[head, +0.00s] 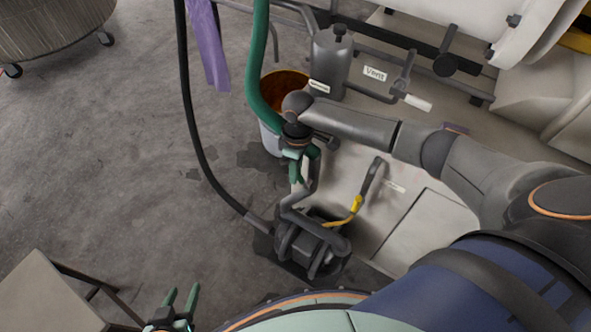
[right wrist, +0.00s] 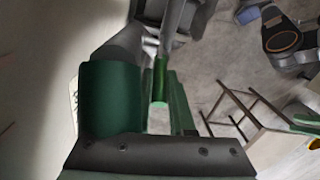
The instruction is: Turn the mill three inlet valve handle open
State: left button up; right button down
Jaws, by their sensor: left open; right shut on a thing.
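My right gripper (head: 299,160) reaches down from the right, beside the pipe above the pump (head: 312,248). In the right wrist view its green fingers (right wrist: 150,105) are shut on a slim handle (right wrist: 160,78), with grey metal above it. I take this for the inlet valve handle; no label naming mill three is readable. The gripper and wrist hide most of the valve in the head view. My left gripper (head: 181,304) is open and empty at the bottom edge, low and away from the valve.
A green hose (head: 258,60) and a black hose (head: 195,130) hang nearby. A bucket (head: 281,90) stands behind my wrist. A yellow-marked lever (head: 356,205) is right of the pump. A white-handled valve (head: 417,102) sits by the Vent label. A table (head: 45,295) stands lower left; floor left is open.

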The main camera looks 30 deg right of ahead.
aim_at(301, 179)
pick_arm(q)
jog(key=shift+w+r, duration=0.1)
jog(key=shift+r, duration=0.05)
dwell(0.5)
jog(key=shift+r, duration=0.1)
pick_arm(e)
jog(key=shift+s+d+r+p, duration=0.1)
jog(key=shift+s+r+p, duration=0.15)
jog(key=shift+p, duration=0.45)
jog(key=shift+r+t+p, duration=0.15)
jog(key=shift+t+p, duration=0.25)
jog(key=shift+p, duration=0.1)
jog(key=shift+s+d+r+t+y+p, duration=0.1)
jog(key=shift+s+d+t+y+p, duration=0.25)
jog(key=shift+p, duration=0.65)
jog(key=shift+s+d+t+y+p, duration=0.15)
jog(key=shift+s+t+y+p, duration=0.3)
jog(key=shift+t+y+p, duration=0.45)
pick_arm(q)
jog(key=shift+n+y, duration=0.3)
jog(key=shift+y, duration=0.1)
jog(key=shift+s+a+r, duration=0.45)
jog(key=shift+a+r, duration=0.35)
jog(key=shift+s+a+r, duration=0.4)
jog(key=shift+a+r, duration=0.35)
jog(key=shift+a, duration=0.05)
pick_arm(e)
jog(key=shift+s+d+t+y, duration=0.2)
jog(key=shift+s+t+y, duration=0.1)
jog(key=shift+t, duration=0.65)
